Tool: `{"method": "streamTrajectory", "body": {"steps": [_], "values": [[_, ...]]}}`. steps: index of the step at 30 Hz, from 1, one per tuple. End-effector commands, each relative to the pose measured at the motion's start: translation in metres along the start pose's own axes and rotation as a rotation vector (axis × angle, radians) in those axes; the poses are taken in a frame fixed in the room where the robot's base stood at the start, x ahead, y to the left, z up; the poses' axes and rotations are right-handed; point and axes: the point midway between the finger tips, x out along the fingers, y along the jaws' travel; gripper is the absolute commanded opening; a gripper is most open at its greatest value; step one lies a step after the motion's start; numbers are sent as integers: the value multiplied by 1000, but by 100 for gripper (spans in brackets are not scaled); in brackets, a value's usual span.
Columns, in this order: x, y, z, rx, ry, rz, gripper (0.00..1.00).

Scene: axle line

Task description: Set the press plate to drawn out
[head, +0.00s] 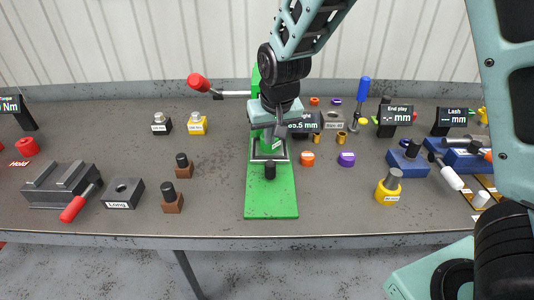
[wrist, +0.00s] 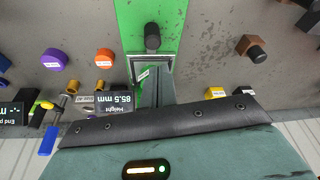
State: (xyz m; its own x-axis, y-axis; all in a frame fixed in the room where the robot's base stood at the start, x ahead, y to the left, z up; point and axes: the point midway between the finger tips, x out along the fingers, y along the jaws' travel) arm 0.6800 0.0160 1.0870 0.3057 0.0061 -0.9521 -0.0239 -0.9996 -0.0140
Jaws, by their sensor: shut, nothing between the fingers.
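The press stands mid-table on a long green base (head: 271,203), with a red-ended lever (head: 199,83) out to the left. The press plate (head: 257,156) is a grey square-framed piece low on the base; its black knob (head: 270,170) faces the table's front edge. In the wrist view the knob (wrist: 152,38) and plate rim (wrist: 135,66) lie just beyond my fingers. My gripper (head: 272,142) points down over the plate, behind the knob. Its fingers (wrist: 157,80) are together and empty, covering part of the plate. I cannot tell whether they touch it.
An orange cap (head: 307,159) and a purple cap (head: 346,159) lie right of the base. Brown blocks with black pegs (head: 172,201) stand left. A height display (head: 304,123) is close behind my gripper. The bench front (head: 215,222) beside the base is clear.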

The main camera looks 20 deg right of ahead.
Motion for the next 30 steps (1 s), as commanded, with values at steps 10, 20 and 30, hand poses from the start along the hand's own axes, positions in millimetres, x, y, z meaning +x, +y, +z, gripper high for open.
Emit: {"method": "streamTrajectory", "body": {"steps": [10, 20, 30], "values": [[6, 8, -14, 24, 27, 24, 0], [23, 9, -14, 25, 23, 25, 0], [82, 12, -15, 25, 23, 25, 0]]}}
